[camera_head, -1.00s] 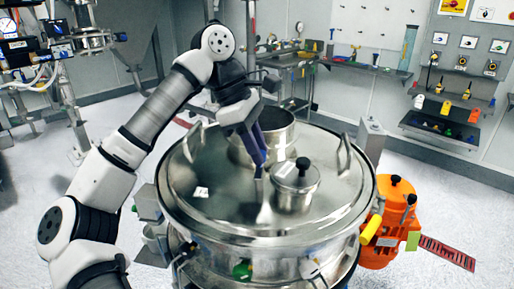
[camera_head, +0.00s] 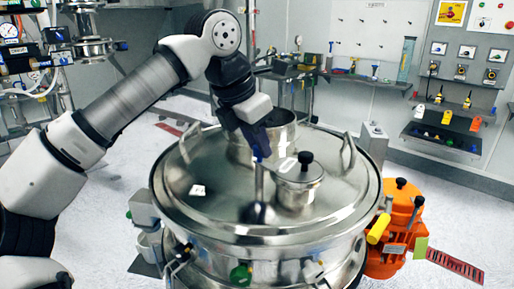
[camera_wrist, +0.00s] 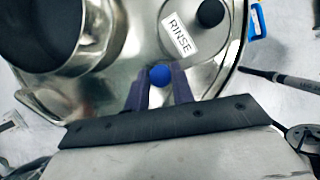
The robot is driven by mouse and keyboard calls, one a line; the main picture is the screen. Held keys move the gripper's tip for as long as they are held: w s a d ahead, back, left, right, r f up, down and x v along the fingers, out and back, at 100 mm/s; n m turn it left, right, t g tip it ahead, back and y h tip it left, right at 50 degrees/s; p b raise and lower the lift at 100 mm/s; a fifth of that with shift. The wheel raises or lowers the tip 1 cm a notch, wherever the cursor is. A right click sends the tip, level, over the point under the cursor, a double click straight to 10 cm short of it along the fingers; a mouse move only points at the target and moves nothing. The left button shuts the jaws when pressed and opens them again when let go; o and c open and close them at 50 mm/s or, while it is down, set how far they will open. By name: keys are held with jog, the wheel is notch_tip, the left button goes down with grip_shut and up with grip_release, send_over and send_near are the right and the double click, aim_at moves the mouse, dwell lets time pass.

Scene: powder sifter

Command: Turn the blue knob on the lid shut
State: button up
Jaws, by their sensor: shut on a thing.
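The round steel lid (camera_head: 215,205) covers a large sifter drum in the middle of the head view. In the head view my gripper (camera_head: 261,150) reaches down from above to a thin upright post on the lid, and the fingers largely hide the knob. The gripper is shut on the knob. How far the knob is turned cannot be told.
A wide steel cylinder (camera_head: 245,145) stands on the lid behind my gripper. A small pot with a black knob (camera_head: 306,158) stands close to the right. Loop handles (camera_head: 347,150) rise at the lid's sides. An orange machine (camera_head: 400,215) stands right of the drum.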

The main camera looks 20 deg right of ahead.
jog(key=n+t+b, duration=0.1)
jog(key=n, duration=0.2)
jog(key=n+y+b, duration=0.1)
jog(key=n, duration=0.2)
jog(key=shift+s+d+n+t+y+b, duration=0.1)
jog(key=shift+s+n+t+y+b, duration=0.05)
jog(key=shift+n+t+y+b, duration=0.2)
dwell(0.5)
jog(key=o, duration=1)
jog(key=shift+r, duration=0.1)
jog(key=p+v, duration=0.1)
jog(key=v, duration=1.2)
jog(key=shift+s+r, duration=0.2)
jog(key=shift+s, duration=0.05)
